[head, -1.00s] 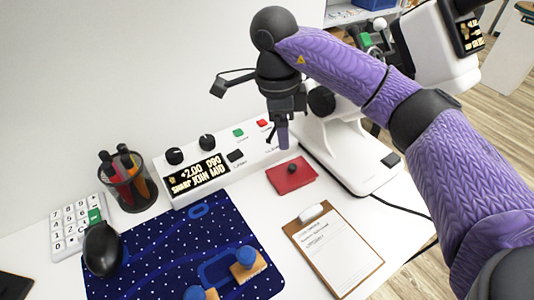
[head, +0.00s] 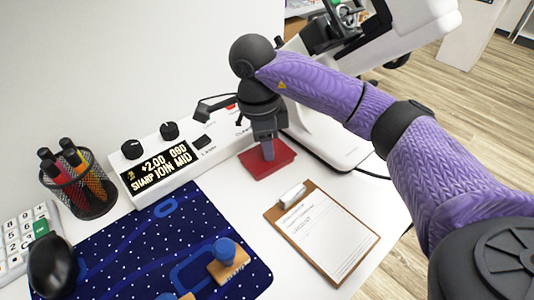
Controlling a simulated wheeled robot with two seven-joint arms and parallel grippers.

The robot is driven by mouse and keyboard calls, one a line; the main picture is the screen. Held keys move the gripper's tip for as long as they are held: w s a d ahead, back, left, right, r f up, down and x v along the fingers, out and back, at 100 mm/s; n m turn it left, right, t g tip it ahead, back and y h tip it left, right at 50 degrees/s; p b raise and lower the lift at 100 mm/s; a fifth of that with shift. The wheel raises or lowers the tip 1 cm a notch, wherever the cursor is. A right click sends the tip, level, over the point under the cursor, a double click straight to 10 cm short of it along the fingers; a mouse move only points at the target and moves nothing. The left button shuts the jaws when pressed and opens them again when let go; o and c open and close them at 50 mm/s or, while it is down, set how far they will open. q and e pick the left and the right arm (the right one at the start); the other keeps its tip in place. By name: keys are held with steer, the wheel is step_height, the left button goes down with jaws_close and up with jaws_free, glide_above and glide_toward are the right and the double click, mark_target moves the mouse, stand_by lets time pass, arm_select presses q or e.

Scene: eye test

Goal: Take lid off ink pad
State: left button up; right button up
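The ink pad with its red lid (head: 281,160) lies flat on the white table, in front of the white control box. My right gripper (head: 268,158) points down over the middle of the lid, its purple finger tips at or just above it. The lid's small black knob is hidden behind the fingers. The fingers overlap in this view, so I cannot tell whether they are apart or closed on the knob. My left gripper is not in view.
The control box (head: 203,126) with knobs and display stands behind. A white machine (head: 325,135) stands right of the pad, and a clipboard (head: 322,232) lies in front. A pen cup (head: 82,190) and mouse (head: 52,266) are left.

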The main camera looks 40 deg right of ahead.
jaws_close()
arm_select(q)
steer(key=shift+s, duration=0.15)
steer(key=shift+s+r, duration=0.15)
